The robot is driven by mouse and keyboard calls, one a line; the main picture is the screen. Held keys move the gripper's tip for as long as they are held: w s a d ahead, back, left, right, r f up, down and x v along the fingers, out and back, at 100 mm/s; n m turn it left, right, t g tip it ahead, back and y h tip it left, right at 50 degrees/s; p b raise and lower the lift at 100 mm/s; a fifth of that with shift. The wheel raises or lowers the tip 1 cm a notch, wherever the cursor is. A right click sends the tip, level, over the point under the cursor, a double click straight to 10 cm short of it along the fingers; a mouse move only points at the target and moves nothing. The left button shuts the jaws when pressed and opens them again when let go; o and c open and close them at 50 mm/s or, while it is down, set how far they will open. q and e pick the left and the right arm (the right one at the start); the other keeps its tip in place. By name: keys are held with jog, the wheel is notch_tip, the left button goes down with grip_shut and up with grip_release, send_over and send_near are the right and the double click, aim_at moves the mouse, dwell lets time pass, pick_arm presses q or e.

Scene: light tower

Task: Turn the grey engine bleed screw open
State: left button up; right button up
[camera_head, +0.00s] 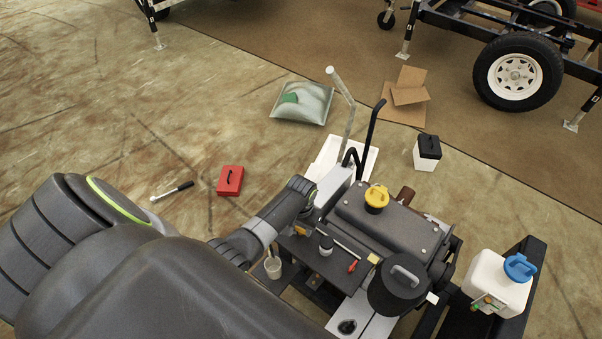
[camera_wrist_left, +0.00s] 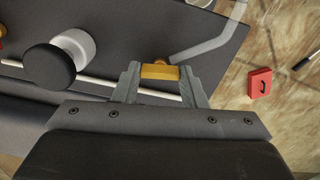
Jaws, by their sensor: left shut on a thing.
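My left gripper (camera_head: 308,214) reaches down at the left side of the dark engine (camera_head: 390,220). In the left wrist view its two grey fingers (camera_wrist_left: 160,76) are shut on a small yellow-orange block-shaped part (camera_wrist_left: 159,72) near the edge of a dark plate. The part also shows in the head view (camera_head: 301,230). A bent grey tube (camera_wrist_left: 208,45) runs close beside it. I cannot make out a separate grey bleed screw; it may be hidden. My right gripper is not in view.
A black-and-white capped jar (camera_wrist_left: 62,62) and a pale rod (camera_wrist_left: 100,82) lie close left of the fingers. A white jug (camera_head: 497,283) stands at right.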

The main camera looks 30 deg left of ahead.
pick_arm(q)
jog(key=n+p, duration=0.2)
jog(key=shift+r+n, duration=0.2)
jog(key=shift+n, duration=0.2)
jog(key=n+p, duration=0.2)
jog(key=n, duration=0.2)
jog(key=n+p, duration=0.1)
jog(key=n, duration=0.4)
jog(key=shift+f+p, duration=0.1)
jog(key=shift+p, duration=0.3)
jog(key=shift+n+p, duration=0.45)
jog(key=shift+n, duration=1.55)
jog(key=shift+w+f, duration=0.1)
jog(key=o, duration=1)
